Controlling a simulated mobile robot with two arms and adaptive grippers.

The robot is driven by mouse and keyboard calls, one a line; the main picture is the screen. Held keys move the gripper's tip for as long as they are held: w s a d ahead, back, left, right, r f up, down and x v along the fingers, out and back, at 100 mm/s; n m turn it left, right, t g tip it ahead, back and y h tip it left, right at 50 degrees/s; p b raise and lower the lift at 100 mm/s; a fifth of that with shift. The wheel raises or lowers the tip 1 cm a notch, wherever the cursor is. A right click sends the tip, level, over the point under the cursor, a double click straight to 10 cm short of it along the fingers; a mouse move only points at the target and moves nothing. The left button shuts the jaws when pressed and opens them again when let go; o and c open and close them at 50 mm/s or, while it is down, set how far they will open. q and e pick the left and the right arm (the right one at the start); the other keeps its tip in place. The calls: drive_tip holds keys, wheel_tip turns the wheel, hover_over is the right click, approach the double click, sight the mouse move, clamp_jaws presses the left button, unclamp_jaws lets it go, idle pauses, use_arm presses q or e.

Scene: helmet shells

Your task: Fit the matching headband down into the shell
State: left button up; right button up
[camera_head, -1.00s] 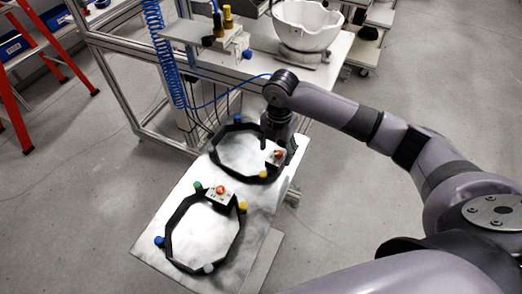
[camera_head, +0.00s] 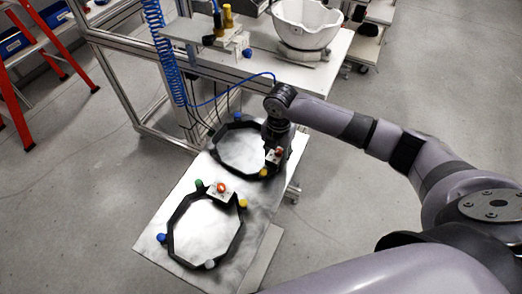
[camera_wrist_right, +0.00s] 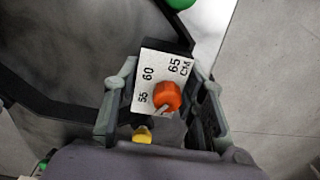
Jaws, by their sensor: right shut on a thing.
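The far headband (camera_head: 245,124) is a black ring with blue and yellow knobs, lying on the light tabletop. My right gripper (camera_head: 274,150) is shut on its white size block (camera_head: 272,158). In the right wrist view my right gripper's fingers (camera_wrist_right: 160,112) stand on both sides of the block (camera_wrist_right: 150,75), marked 55, 60, 65 CM, with an orange dial (camera_wrist_right: 167,96). A second black headband (camera_head: 170,232) lies nearer, with green, yellow, blue and pale knobs and its own white block. The white shell (camera_head: 305,25) sits open side up on the bench behind. My left gripper is not in view.
The low light table (camera_head: 150,236) holds both headbands. The bench (camera_head: 340,48) behind carries a fixture with yellow-topped parts (camera_head: 228,18), and a blue coiled hose (camera_head: 156,55) hangs in front. A red ladder (camera_head: 15,105) stands at left. The floor at right is clear.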

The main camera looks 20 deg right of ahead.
drive_tip(key=c, duration=0.5)
